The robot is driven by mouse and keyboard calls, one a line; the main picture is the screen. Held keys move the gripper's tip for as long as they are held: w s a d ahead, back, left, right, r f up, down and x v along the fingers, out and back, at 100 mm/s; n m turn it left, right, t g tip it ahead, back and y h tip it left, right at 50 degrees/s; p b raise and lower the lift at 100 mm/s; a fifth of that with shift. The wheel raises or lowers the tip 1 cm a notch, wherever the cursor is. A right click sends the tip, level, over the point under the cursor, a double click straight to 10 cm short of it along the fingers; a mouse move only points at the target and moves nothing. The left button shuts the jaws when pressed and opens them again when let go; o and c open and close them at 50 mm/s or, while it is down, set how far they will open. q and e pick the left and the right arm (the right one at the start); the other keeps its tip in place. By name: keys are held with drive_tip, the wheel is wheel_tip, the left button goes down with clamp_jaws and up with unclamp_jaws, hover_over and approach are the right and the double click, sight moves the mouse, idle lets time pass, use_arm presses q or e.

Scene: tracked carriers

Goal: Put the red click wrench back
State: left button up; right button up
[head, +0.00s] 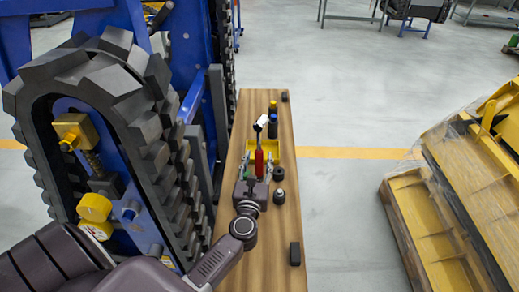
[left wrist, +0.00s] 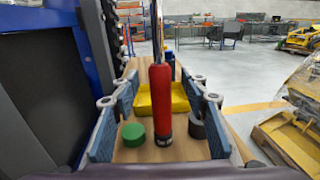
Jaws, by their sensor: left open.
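The red click wrench (head: 259,162) is on the wooden bench top, its red handle toward me and its metal shaft rising to the head. In the left wrist view the red handle (left wrist: 161,98) looks upright, with a dark lower end, and its shaft runs out of the top of the picture. My left gripper (head: 258,172) is open, with one finger on each side of the handle. In the left wrist view gaps show between the handle and both fingers of the gripper (left wrist: 159,112). My right gripper is not in view.
A yellow tray (left wrist: 180,103) sits behind the handle. A green round piece (left wrist: 133,134) and a dark cylinder (left wrist: 196,127) are near the fingers. A blue tracked carrier (head: 120,120) closely borders the bench (head: 268,262) at left. Grey floor is free at right, before wrapped yellow parts (head: 425,215).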

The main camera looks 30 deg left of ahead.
use_arm(q)
drive_tip(key=shift+x, duration=1.2)
drive_tip(key=shift+s, duration=0.1)
clamp_jaws()
